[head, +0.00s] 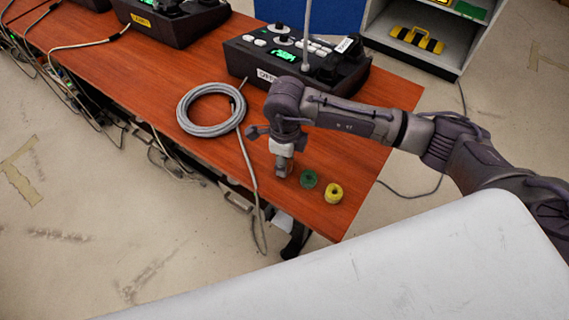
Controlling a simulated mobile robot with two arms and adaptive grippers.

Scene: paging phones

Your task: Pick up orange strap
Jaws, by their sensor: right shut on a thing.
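My right gripper (284,167) points down at the table top, near the front edge of the orange-brown table (135,75). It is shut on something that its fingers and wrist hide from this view. No orange strap shows clearly anywhere; I cannot tell its shape or exact place. A green rolled strap (308,179) lies just right of the gripper, and a yellow rolled strap (333,193) lies further right, near the table corner. My left gripper is not in view.
A coiled grey cable (211,109) lies left of the gripper, its end hanging over the front edge. A black desk phone (270,58) with a green screen stands behind. Another phone (172,20) is further left. A shelf (455,55) stands at the back right.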

